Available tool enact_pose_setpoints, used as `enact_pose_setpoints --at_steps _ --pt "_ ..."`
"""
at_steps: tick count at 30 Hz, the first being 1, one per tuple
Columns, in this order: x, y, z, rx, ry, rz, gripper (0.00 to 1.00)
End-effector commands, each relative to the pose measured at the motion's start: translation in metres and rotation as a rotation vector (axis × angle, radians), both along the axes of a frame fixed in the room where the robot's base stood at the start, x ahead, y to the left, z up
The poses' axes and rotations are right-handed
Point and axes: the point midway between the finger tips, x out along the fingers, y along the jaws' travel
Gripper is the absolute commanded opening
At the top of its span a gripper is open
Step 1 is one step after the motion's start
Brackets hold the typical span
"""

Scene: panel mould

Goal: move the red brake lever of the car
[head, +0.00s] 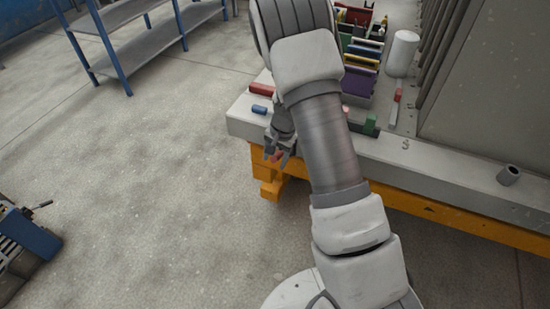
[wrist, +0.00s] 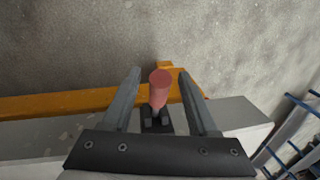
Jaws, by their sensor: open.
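The red lever (wrist: 160,88) is a short red cylinder rising from a dark bracket (wrist: 157,121) beside the orange beam in the wrist view. My gripper (wrist: 159,74) is open, with one finger on each side of the lever; I cannot tell whether either finger touches it. In the head view my gripper (head: 277,155) points down at the slab's near left corner, and a little red shows by its fingers. My arm hides much of the area behind it. The orange frame (head: 440,207) under the grey slab looks like the car's body.
The grey slab (head: 470,178) carries a red block (head: 262,89), a blue block (head: 259,109), a dark green piece (head: 370,125), a white cylinder (head: 402,53) and a grey tube (head: 508,174). A blue-legged shelf (head: 150,38) stands back left.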

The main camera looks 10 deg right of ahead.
Motion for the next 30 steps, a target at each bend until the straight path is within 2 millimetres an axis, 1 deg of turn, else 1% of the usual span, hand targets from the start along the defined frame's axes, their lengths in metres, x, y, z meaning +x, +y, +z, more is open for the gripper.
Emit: enact_pose_setpoints --at_steps 2,3,5,9,12,30 --pt "-0.0001 -0.0001 0.0002 0.000 0.000 0.000 0.59" --pt "-0.0001 -0.0001 0.0002 0.000 0.000 0.000 0.52" --pt "-0.0001 -0.0001 0.0002 0.000 0.000 0.000 0.41" --pt "-0.0002 -0.0002 0.0003 0.000 0.000 0.000 0.16" --pt "-0.0002 -0.0002 0.0003 0.000 0.000 0.000 0.00" --pt "-0.0003 -0.0001 0.0004 0.001 0.001 0.000 0.00"
